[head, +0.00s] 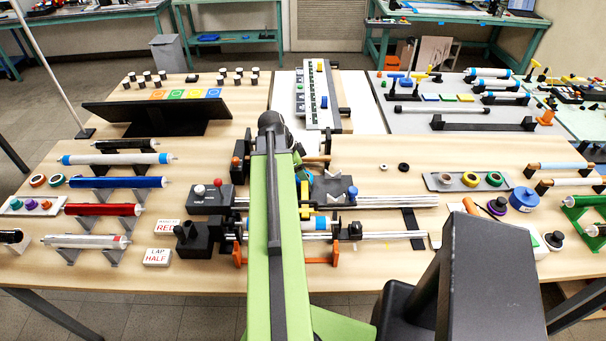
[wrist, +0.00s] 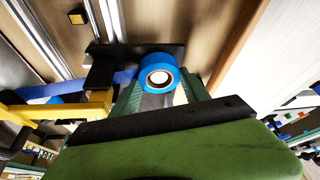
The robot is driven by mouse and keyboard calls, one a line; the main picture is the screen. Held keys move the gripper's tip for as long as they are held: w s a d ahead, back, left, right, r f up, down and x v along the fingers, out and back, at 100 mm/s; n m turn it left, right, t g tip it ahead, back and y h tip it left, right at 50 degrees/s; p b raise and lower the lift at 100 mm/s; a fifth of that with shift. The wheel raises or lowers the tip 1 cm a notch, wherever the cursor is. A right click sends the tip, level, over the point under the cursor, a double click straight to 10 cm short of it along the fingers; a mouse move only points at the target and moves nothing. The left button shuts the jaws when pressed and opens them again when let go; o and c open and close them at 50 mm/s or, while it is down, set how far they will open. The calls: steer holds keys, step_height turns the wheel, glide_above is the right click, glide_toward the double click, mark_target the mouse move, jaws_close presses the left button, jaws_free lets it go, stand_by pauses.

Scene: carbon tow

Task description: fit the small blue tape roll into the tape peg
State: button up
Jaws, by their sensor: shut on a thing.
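I cannot make out the tape peg for certain in either view. In the head view, my own arm hides most of the gripper, and the held roll does not show.
Shiny rails (head: 385,202) with dark blocks run across the table by my arm. Coloured tubes (head: 115,182) on stands fill the left.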

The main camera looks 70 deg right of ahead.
steer(key=o, duration=1.4)
steer(key=shift+o, duration=0.2)
steer(key=p+v, duration=1.6)
steer(key=v, duration=0.1)
steer(key=shift+r, duration=0.2)
steer(key=shift+w+a, duration=0.1)
steer(key=shift+w, duration=0.05)
